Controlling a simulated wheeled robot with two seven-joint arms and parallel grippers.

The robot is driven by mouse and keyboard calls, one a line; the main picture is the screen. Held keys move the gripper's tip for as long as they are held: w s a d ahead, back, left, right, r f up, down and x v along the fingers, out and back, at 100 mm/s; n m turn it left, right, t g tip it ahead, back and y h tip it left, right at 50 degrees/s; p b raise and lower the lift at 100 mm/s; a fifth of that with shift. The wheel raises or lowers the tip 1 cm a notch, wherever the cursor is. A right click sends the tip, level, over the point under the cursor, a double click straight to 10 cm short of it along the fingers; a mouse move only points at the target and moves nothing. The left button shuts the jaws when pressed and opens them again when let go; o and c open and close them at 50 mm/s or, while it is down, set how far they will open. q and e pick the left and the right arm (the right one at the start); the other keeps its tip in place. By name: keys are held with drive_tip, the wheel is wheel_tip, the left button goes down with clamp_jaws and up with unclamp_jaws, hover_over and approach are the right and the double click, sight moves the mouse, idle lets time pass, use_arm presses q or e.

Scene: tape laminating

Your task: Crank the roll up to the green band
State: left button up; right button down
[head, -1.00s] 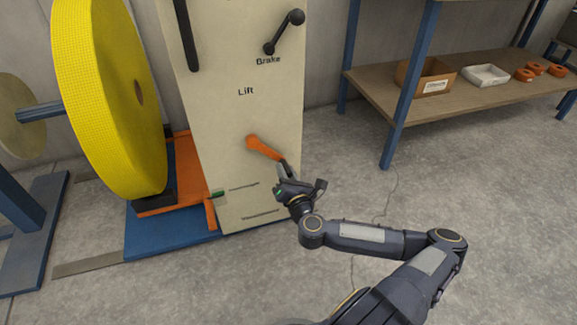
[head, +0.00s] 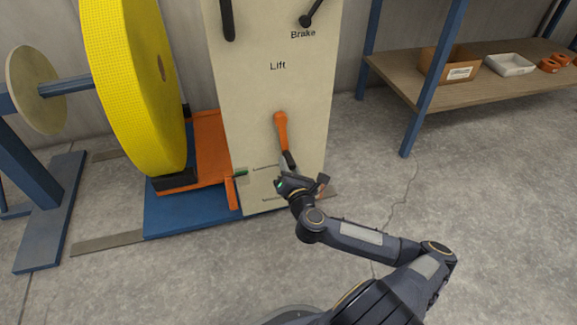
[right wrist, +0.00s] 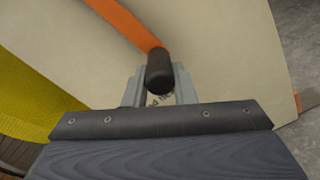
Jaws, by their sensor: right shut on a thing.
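The yellow roll (head: 140,85) stands upright on an orange lift carriage (head: 212,150) at the left. The beige panel (head: 275,95), marked "Lift", carries an orange crank arm (head: 281,132) that points down, slightly right. My right gripper (head: 287,168) is shut on the crank's black handle (right wrist: 160,72) at the arm's lower end. The green band (head: 240,172) is a small mark at the panel's lower left edge. An orange upright tab (head: 231,193) on the carriage side has its top just below and left of the band. My left gripper is out of view.
A brake lever (head: 312,10) is at the panel's top right. A blue base (head: 185,215) lies under the carriage. A blue spindle stand (head: 40,165) is at the left. A shelf (head: 430,75) with boxes and orange rings stands right. The floor in front is clear.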

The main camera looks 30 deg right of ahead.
drive_tip(key=shift+w+a+r+t, duration=0.15)
drive_tip(key=shift+a+r+t, duration=0.15)
drive_tip(key=shift+a+r, duration=0.45)
idle(1.2)
drive_tip(key=c, duration=1.2)
unclamp_jaws()
drive_tip(key=shift+w+a, duration=0.1)
drive_tip(key=shift+f, duration=0.15)
drive_tip(key=shift+d+f+m, duration=0.2)
drive_tip(key=shift+m, duration=0.1)
drive_tip(key=p+v, duration=0.1)
drive_tip(key=v, duration=0.7)
drive_tip(key=shift+r, duration=0.15)
